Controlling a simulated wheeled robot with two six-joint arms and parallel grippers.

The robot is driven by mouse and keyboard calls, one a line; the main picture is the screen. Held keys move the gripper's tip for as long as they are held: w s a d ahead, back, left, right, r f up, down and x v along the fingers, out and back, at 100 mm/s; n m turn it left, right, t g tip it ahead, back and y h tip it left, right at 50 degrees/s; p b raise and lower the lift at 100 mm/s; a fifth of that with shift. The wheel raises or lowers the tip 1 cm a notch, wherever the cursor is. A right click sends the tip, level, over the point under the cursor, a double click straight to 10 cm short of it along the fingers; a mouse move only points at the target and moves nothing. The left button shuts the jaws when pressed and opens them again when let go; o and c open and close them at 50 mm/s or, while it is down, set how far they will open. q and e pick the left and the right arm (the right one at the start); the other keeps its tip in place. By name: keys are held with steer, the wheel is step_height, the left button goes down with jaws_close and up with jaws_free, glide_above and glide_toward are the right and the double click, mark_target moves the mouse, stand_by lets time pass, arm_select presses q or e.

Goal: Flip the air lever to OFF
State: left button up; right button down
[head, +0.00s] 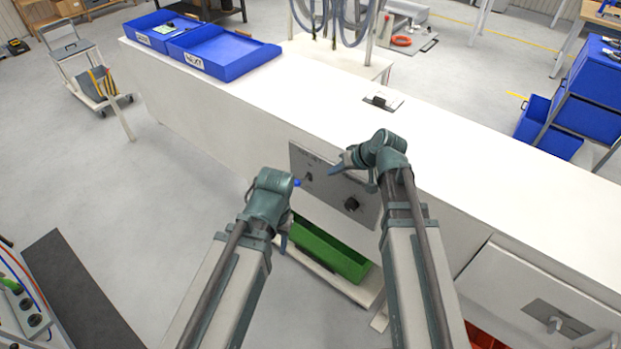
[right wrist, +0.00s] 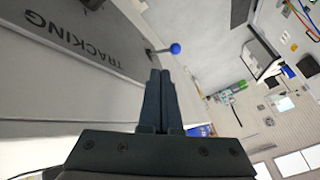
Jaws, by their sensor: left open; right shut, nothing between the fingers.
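A grey panel (head: 334,190) is set in the front face of the white bench. A lever with a blue ball knob (head: 297,183) sticks out from its left part; the ball also shows in the right wrist view (right wrist: 175,49), ahead of the fingertips. I cannot read an OFF mark. My right gripper (head: 336,169) is shut and empty, in front of the panel and right of the lever, apart from the ball. My left gripper (head: 283,241) is open, below and left of the lever, mostly hidden behind my own wrist.
A black knob (head: 351,204) sits on the panel's right part. A green bin (head: 330,250) stands low under the panel. Blue trays (head: 222,54) and a small black switch (head: 381,101) are on the bench top. Lettering reading TRACKING (right wrist: 72,45) shows on a nearby surface.

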steer(key=b, duration=0.8)
glide_toward(302, 181)
step_height(302, 181, down, 3)
steer(key=shift+w+a+f+b, duration=0.2)
steer(key=shift+a, duration=0.3)
steer(key=shift+w+a+f+b, duration=0.15)
steer(key=shift+a+f+b, duration=0.1)
steer(key=shift+a, duration=0.2)
steer(key=shift+w+a+f+b, duration=0.15)
steer(key=shift+w+a+b, duration=0.05)
steer(key=shift+a, duration=0.3)
steer(key=shift+s+a+f, duration=0.1)
steer(key=shift+s+f, duration=0.05)
